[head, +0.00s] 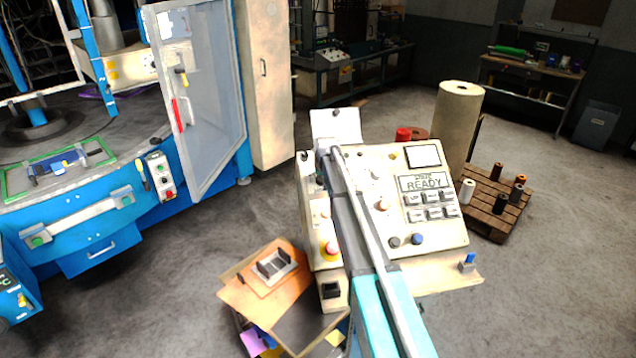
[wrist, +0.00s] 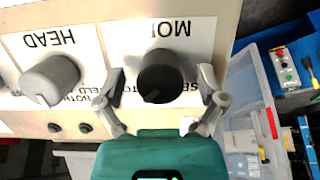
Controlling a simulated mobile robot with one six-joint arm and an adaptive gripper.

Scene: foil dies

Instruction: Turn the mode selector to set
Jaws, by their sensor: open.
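The mode selector (wrist: 160,76) is a dark round knob on a white label, seen upside down in the wrist view. The label text is partly hidden; "MO" shows above it and "SE" to its right. A small pointer mark on the knob faces down and slightly left in the wrist view. My gripper (wrist: 161,82) is open, with one finger on each side of the knob and gaps visible between. In the head view, the selector is hidden behind my arm at the cream control panel (head: 375,165).
A grey knob (wrist: 50,80) labelled HEAD sits left of the selector in the wrist view, with small dark buttons (wrist: 84,128) below it. The panel also has a red mushroom button (head: 329,249) and a READY display (head: 424,183).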

